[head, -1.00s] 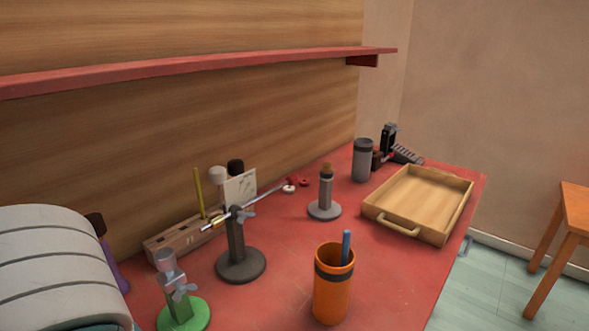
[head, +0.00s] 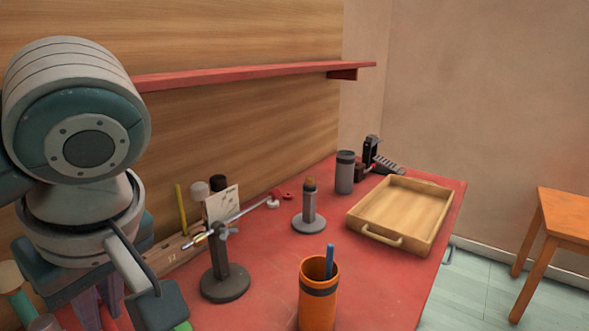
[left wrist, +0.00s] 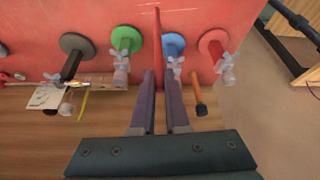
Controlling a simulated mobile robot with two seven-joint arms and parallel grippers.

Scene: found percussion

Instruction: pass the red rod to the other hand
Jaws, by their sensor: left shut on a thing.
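The red rod (left wrist: 157,45) shows in the left wrist view, standing out from between the two purple fingers of my left gripper (left wrist: 159,76). The gripper is shut on it. The rod's lower end is hidden between the fingers. In the head view my left gripper is low at the left edge, largely hidden behind its own wrist, and I cannot make out the rod there. My right gripper is in neither view.
A grey stand holding a thin metal rod (head: 222,272), an orange cup (head: 318,305) and a wooden tray (head: 357,219) are on the red table. Green (left wrist: 124,35), blue (left wrist: 172,40) and red (left wrist: 214,38) stands show in the wrist view. A red shelf (head: 250,74) runs along the wall.

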